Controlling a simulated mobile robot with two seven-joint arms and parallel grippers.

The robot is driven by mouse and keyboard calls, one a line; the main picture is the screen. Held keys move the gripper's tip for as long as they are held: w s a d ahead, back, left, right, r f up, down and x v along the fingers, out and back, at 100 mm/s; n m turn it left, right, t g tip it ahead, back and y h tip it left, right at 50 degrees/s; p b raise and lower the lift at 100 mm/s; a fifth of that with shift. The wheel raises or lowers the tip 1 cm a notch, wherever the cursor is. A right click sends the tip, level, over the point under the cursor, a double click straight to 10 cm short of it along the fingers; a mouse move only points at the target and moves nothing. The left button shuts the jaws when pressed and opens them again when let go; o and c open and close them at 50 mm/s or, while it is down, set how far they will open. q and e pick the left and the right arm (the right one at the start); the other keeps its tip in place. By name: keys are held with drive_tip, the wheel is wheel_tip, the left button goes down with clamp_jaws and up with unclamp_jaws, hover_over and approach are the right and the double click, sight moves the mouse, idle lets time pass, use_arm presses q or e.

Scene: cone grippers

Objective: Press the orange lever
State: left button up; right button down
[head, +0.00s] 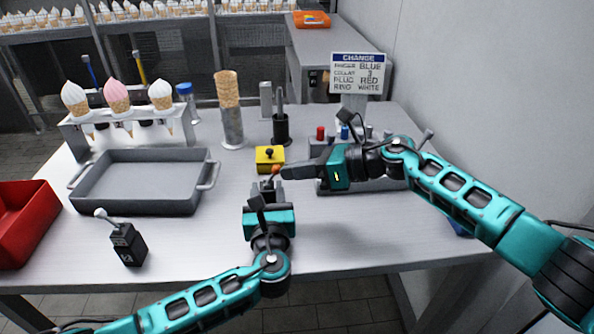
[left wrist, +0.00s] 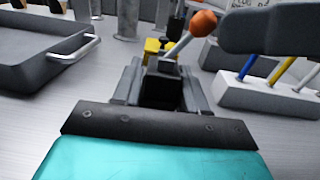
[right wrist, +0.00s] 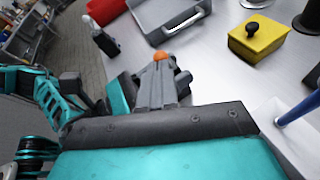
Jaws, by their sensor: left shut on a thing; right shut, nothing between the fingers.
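The orange lever is a light stick with an orange ball knob (head: 276,169) on a small dark box; the knob also shows in the left wrist view (left wrist: 203,22), the stick tilted to the right there. My left gripper (head: 266,190) is shut on the dark box (left wrist: 162,85) at the front middle of the table. My right gripper (head: 284,172) is shut and empty, its fingertips right beside the orange knob. In the right wrist view the knob (right wrist: 160,57) shows just past my fingertips. I cannot tell whether they touch.
A yellow box with a black knob (head: 270,158) stands just behind. A grey tray (head: 140,208) and a black box with a white-knobbed lever (head: 128,243) are to the left. A red bin (head: 25,220) sits far left. A cone rack (head: 125,130) and sign (head: 358,73) stand behind.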

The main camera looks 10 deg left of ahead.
drive_tip(key=shift+a+r, duration=0.2)
drive_tip(key=shift+r, duration=0.1)
drive_tip(key=shift+s+a+r, duration=0.25)
drive_tip(key=shift+a+r, duration=0.15)
drive_tip(key=shift+a, duration=0.3)
drive_tip(key=shift+s+a+r, duration=0.25)
drive_tip(key=shift+a+r, duration=0.15)
drive_tip(key=shift+a, duration=0.35)
drive_tip(key=shift+s+a+r, duration=0.25)
drive_tip(key=shift+a+r, duration=0.15)
drive_tip(key=shift+a, duration=0.3)
drive_tip(key=shift+r, duration=0.75)
drive_tip(key=shift+d, duration=0.1)
